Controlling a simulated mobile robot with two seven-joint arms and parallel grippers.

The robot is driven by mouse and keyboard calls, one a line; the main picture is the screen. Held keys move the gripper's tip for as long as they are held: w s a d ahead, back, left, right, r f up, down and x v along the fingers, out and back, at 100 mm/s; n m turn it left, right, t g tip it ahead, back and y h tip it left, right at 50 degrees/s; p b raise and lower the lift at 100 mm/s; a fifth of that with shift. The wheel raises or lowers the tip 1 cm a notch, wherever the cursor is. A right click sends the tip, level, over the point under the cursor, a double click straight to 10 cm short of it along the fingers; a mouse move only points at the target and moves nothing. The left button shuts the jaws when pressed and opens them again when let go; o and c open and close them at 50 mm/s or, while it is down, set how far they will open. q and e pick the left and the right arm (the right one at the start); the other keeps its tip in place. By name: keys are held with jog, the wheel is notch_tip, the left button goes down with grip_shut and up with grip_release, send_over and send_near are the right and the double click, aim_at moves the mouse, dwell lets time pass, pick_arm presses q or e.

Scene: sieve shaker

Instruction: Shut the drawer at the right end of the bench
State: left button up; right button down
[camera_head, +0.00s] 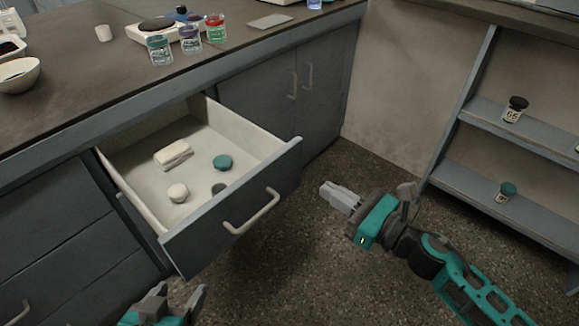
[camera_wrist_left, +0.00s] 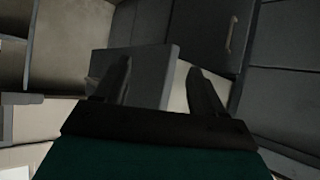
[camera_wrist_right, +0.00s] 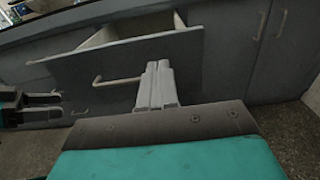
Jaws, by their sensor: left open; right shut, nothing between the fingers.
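The drawer (camera_head: 226,232) is pulled out from the bench, with a pale bar handle (camera_head: 252,211) on its dark front. Inside lie a folded white cloth (camera_head: 173,154), a teal lid (camera_head: 222,162), a white lid (camera_head: 178,193) and a dark round piece partly hidden by the front. My right gripper (camera_head: 326,191) is shut and empty, to the right of the drawer front and apart from it. In the right wrist view the drawer front (camera_wrist_right: 120,72) lies beyond its fingers. My left gripper (camera_head: 178,292) is open and empty, low in front of the drawer, at the picture's bottom edge.
Closed cupboard doors (camera_head: 290,88) are right of the drawer. A shelf unit (camera_head: 520,130) with small jars stands at the right. The floor between is clear.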

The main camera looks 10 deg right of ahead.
aim_at(278, 158)
jog(key=x, duration=1.1)
jog(key=shift+w+a, duration=0.1)
jog(key=shift+w, duration=0.1)
